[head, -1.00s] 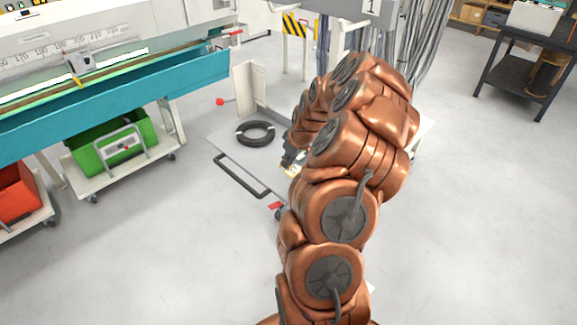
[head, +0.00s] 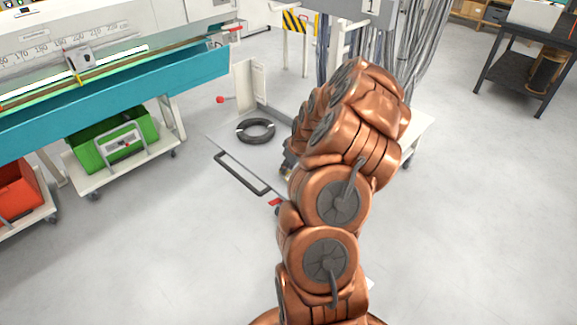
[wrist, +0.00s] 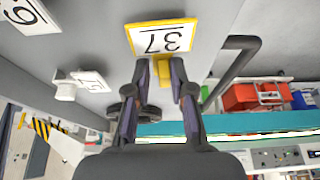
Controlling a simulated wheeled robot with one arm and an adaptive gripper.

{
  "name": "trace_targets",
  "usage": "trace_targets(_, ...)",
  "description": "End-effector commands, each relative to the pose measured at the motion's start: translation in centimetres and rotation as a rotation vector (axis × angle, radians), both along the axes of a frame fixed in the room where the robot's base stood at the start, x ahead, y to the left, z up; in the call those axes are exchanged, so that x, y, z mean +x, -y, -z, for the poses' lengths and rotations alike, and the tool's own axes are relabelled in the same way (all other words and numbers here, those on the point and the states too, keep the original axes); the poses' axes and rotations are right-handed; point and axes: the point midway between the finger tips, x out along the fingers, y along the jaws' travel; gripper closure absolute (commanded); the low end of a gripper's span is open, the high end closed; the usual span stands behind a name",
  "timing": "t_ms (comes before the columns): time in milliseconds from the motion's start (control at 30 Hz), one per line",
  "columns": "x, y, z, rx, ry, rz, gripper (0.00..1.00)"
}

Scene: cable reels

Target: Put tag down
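The tag (wrist: 162,39) is a white plate with a yellow rim and the number 37, upside down in the wrist view. A yellow block (wrist: 165,76) sits at its base. In the head view, my arm hides most of my gripper (head: 287,171) and the tag, at the right side of the low cart plate (head: 235,140).
A black cable coil (head: 256,130) lies on the cart plate, behind a dark handle (head: 240,174). Tags marked 9 (wrist: 28,14) and 15 (wrist: 90,81) show in the wrist view. A green crate (head: 110,140) stands left under the teal bench (head: 120,95). Floor at right is clear.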

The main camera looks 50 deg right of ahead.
Motion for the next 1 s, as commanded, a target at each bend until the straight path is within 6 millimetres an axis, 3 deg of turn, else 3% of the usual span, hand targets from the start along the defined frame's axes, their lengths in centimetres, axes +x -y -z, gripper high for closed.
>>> trace_targets(100,0.0,0.0,0.0,0.001,0.0,0.0,0.64)
trace_targets(533,-0.1,0.0,-0.6,0.0,0.001,0.0,0.64)
trace_targets(1000,-2.2,0.0,-5.5,-0.001,0.003,0.0,0.64)
